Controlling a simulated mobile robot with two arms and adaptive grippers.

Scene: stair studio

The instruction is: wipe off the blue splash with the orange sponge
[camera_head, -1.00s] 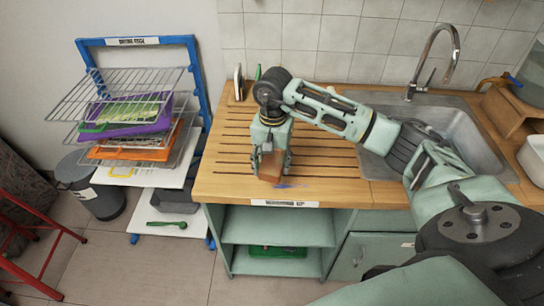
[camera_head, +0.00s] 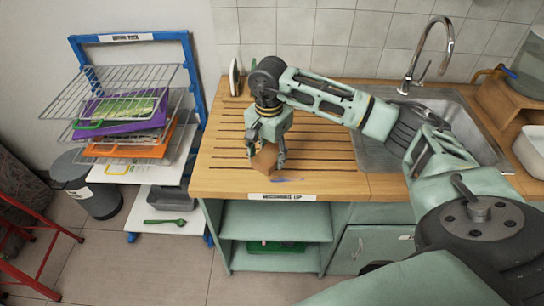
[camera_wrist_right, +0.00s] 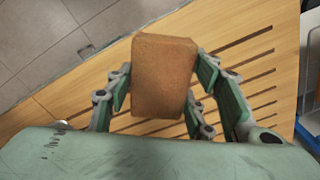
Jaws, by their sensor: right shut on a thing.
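The orange sponge (camera_head: 263,161) is a brown-orange block held low over the grooved wooden counter near its front edge. My right gripper (camera_head: 267,158) is shut on it, one finger on each side; in the right wrist view the sponge (camera_wrist_right: 165,75) sits between the fingers. I cannot tell whether its underside touches the wood. The blue splash (camera_head: 288,180) is a small thin blue-violet streak on the counter, just right of and in front of the sponge. Part of it may be hidden by the sponge. The splash is not visible in the wrist view. My left gripper is out of view.
The wooden counter (camera_head: 225,183) has a labelled front edge above open shelves. A metal sink (camera_head: 375,158) with a tall tap (camera_head: 431,50) lies to the right. A blue drying rack (camera_head: 193,75) with wire shelves stands left.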

